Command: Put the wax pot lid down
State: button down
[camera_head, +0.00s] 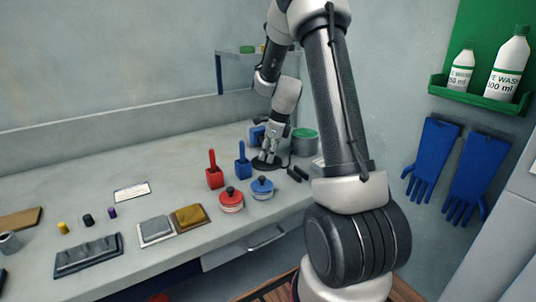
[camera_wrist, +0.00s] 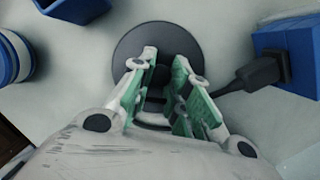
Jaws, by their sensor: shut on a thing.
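The wax pot lid appears to be the dark round disc (camera_head: 259,166) at the back of the bench; it also shows in the wrist view (camera_wrist: 175,38). My gripper (camera_head: 267,153) points down over its middle. In the wrist view my gripper's green-padded fingers (camera_wrist: 166,66) are shut on its centre part, which they mostly hide. The disc is level and at or just above the bench; I cannot tell whether it touches.
A blue box (camera_wrist: 288,58) with a black plug and cable (camera_wrist: 258,74) is close beside the disc. Red (camera_head: 214,178) and blue (camera_head: 243,169) holders and red (camera_head: 231,202) and blue (camera_head: 262,188) tins stand in front. Dark bars (camera_head: 298,174) lie to the right.

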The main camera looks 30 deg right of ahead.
aim_at(276, 162)
jog(key=shift+f, duration=0.1)
jog(key=c, duration=1.3)
grip_release()
jog(key=shift+c, duration=0.2)
jog(key=v, duration=1.2)
jog(key=s+a+r+n, duration=0.4)
jog(key=s+r+n, duration=0.2)
jog(key=s, duration=0.1)
jog(key=s+a+r+n+t+h, duration=0.1)
jog(key=s+a+n, duration=0.2)
jog(key=s+n, duration=0.7)
jog(key=s+a+r+n+t+h, duration=0.1)
jog(key=s+a+n, duration=0.2)
jog(key=s+n, duration=0.7)
jog(key=shift+s+r+n, duration=0.15)
jog(key=shift+s+n, duration=0.15)
jog(key=shift+s, duration=0.45)
